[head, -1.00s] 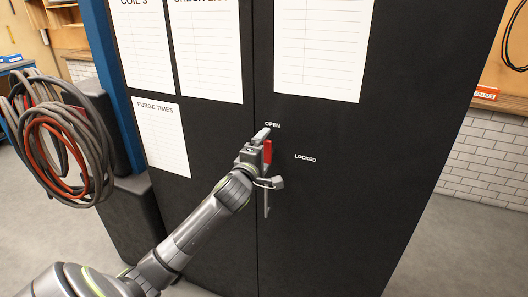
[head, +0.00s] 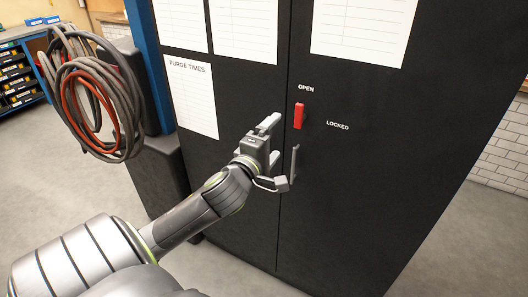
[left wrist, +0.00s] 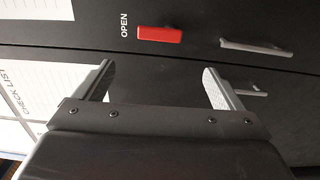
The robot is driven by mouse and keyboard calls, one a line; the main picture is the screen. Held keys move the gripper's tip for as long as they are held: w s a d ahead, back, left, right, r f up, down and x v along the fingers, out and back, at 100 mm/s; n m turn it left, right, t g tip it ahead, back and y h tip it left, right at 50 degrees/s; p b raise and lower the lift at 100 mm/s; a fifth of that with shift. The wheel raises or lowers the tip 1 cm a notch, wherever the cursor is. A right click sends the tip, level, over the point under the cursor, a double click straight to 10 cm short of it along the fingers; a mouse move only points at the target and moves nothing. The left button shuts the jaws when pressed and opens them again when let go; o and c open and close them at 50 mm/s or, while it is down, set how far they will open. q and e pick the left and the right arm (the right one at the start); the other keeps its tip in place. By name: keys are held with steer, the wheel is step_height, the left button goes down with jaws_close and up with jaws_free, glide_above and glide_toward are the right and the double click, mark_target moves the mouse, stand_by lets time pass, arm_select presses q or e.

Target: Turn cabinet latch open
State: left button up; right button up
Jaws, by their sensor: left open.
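The red cabinet latch (head: 299,116) stands upright on the black cabinet door, its upper end toward the printed word OPEN (head: 306,88). The word LOCKED (head: 337,126) is to its right. In the left wrist view the latch (left wrist: 160,34) lies sideways in the picture, with OPEN (left wrist: 124,25) at its left end. My left gripper (head: 274,153) is open and empty, below and left of the latch and apart from it. Its two fingers (left wrist: 160,84) also show in the left wrist view, with nothing between them. My right gripper is in neither view.
A grey door handle (head: 295,163) is below the latch, close to my left fingers. Paper sheets (head: 190,98) hang on the doors. Coiled hoses (head: 90,95) hang at the left by a blue post (head: 150,70). Grey floor is clear at the right.

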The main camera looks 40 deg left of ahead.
arm_select(q)
steer(key=shift+v, duration=2.1)
